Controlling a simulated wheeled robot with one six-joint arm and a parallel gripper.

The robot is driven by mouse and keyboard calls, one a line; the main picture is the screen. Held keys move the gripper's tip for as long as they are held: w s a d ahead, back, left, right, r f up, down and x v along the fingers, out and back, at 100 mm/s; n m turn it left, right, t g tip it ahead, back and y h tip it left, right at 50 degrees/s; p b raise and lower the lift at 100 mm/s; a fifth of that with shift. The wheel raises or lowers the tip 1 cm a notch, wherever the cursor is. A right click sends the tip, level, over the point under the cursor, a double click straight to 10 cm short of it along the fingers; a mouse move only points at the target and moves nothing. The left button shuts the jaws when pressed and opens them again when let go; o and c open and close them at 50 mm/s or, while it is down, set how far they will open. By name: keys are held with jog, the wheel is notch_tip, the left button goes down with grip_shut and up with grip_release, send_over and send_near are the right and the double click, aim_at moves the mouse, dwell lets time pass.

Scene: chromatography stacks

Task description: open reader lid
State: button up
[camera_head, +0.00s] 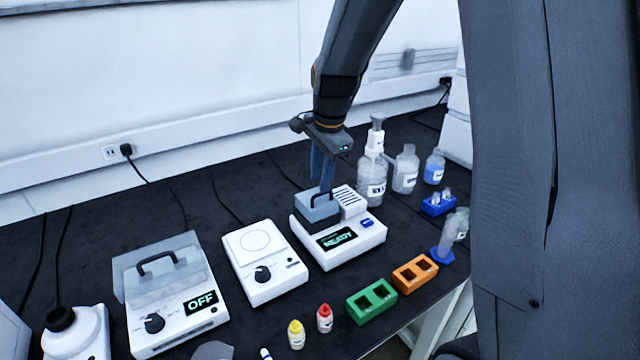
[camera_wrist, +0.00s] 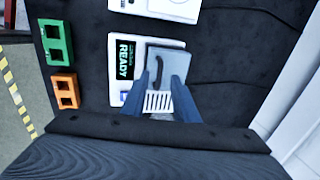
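The reader is a white box (camera_head: 350,250) with a lit READY display, and it also shows in the wrist view (camera_wrist: 117,92). Its grey lid (camera_head: 316,214) with a dark handle lies shut on its back left part. In the wrist view the lid (camera_wrist: 172,55) and its handle (camera_wrist: 157,70) show just past my fingertips. My gripper (camera_head: 321,186) points down above the lid, its blue fingers close to the handle. In the wrist view a gap shows between the fingers (camera_wrist: 167,78), with nothing held. Whether a finger touches the handle I cannot tell.
Left stand a white device with a knob (camera_head: 265,275) and a clear-lidded device reading OFF (camera_head: 175,320). Bottles (camera_head: 371,180) stand behind right of the reader. Green (camera_head: 371,302) and orange (camera_head: 415,273) racks sit in front. Cables run behind.

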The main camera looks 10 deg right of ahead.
aim_at(318, 194)
jog(key=shift+w+a+f, duration=0.1)
jog(key=shift+w+f, duration=0.05)
jog(key=shift+f, duration=0.75)
jog(key=shift+w+f, duration=0.15)
jog(key=shift+f, duration=0.75)
grip_shut()
